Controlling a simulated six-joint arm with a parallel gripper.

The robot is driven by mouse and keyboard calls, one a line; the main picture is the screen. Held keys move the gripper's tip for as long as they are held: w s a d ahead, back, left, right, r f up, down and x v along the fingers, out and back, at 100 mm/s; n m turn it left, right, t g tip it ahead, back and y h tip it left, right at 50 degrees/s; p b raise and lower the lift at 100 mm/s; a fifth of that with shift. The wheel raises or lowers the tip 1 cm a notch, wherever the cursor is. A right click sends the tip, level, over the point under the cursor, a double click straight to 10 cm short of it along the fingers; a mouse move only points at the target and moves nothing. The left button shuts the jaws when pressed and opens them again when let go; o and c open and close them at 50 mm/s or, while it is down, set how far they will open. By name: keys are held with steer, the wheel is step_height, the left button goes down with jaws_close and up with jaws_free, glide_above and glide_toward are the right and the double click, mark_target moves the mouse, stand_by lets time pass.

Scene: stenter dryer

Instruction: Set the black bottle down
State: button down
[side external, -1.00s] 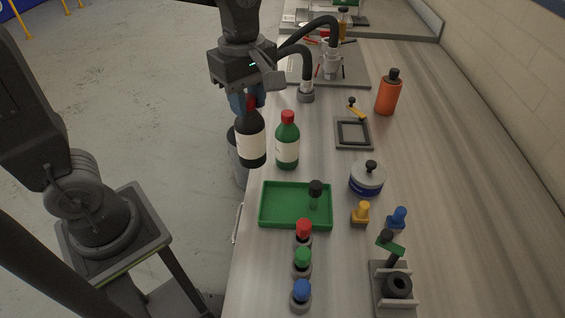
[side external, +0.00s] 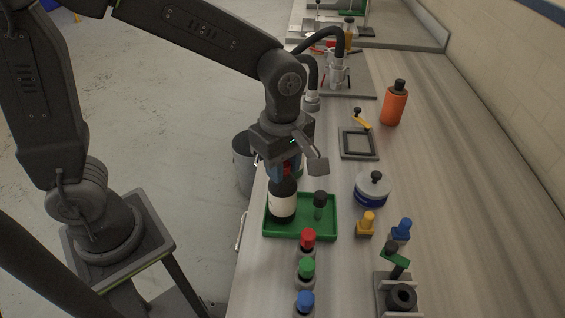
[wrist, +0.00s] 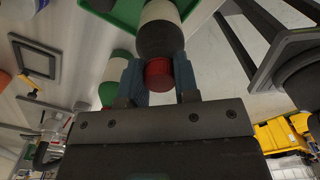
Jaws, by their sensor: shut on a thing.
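The black bottle (side external: 283,203) has a cream label and a red cap. It is roughly upright over the left part of the green tray (side external: 328,235). I cannot tell whether its base touches the tray floor. My gripper (side external: 285,173) is shut on the bottle's top from above. In the wrist view, the fingers (wrist: 158,82) lie on either side of the red cap (wrist: 157,70), with the black bottle (wrist: 158,38) beyond. The tray also shows at the top of the wrist view (wrist: 122,12).
A black-knobbed piece (side external: 320,200) stands in the tray, right of the bottle. Red (side external: 308,240), green (side external: 306,269) and blue (side external: 305,301) knobbed pieces line up in front. The green bottle (wrist: 108,93) shows in the wrist view, hidden in the side view. Counter right of the pot (side external: 371,190) is clear.

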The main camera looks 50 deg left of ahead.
steer(key=shift+f, duration=0.1)
steer(key=c, duration=0.9)
jaws_free()
steer(key=shift+o, duration=0.2)
step_height(320, 180, up, 12)
steer(key=s+a+f+m+t, duration=0.3)
steer(key=s+a+m, duration=0.7)
steer(key=m, duration=0.8)
steer(key=a+t, duration=0.1)
steer(key=t, duration=0.1)
steer(key=shift+t, duration=0.3)
steer(key=shift+d, duration=0.1)
